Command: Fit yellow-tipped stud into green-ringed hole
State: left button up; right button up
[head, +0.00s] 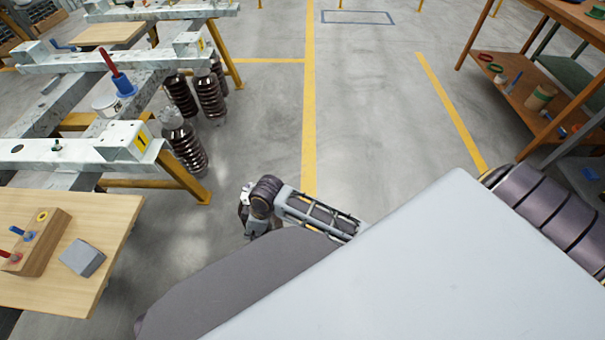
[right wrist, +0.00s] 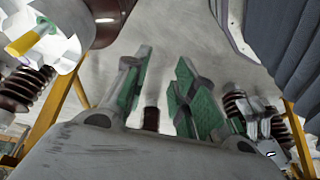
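In the right wrist view a yellow cylinder (right wrist: 27,38), likely the yellow-tipped stud, stands out at a pale metal bracket (right wrist: 60,50). A green ring (right wrist: 46,26) shows close beside the cylinder's inner end; I cannot tell whether the stud sits in that hole. My right gripper (right wrist: 162,75) has its two green-padded fingers apart, with nothing held between them, and it is clear of the cylinder. In the head view it is small and partly hidden at the end of my right arm (head: 247,207). My left gripper is not in view.
Steel beams (head: 75,158) with brown insulators (head: 186,147) stand at left. A wooden table (head: 105,220) holds a block (head: 48,240) with blue and red studs and a yellow ring, plus a grey block (head: 82,258). Shelving (head: 495,75) stands right. The middle floor is open.

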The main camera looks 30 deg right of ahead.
jog(key=s+d+f+m+h, duration=0.2)
jog(key=s+d+f+m, duration=0.6)
jog(key=s+d, duration=0.2)
jog(key=shift+s+d, duration=0.4)
jog(key=shift+s, duration=0.8)
jog(key=shift+f, duration=0.1)
pick_arm(q)
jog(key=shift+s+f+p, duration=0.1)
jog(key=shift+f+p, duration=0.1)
jog(key=shift+p, duration=0.5)
pick_arm(e)
jog(key=shift+f, duration=0.2)
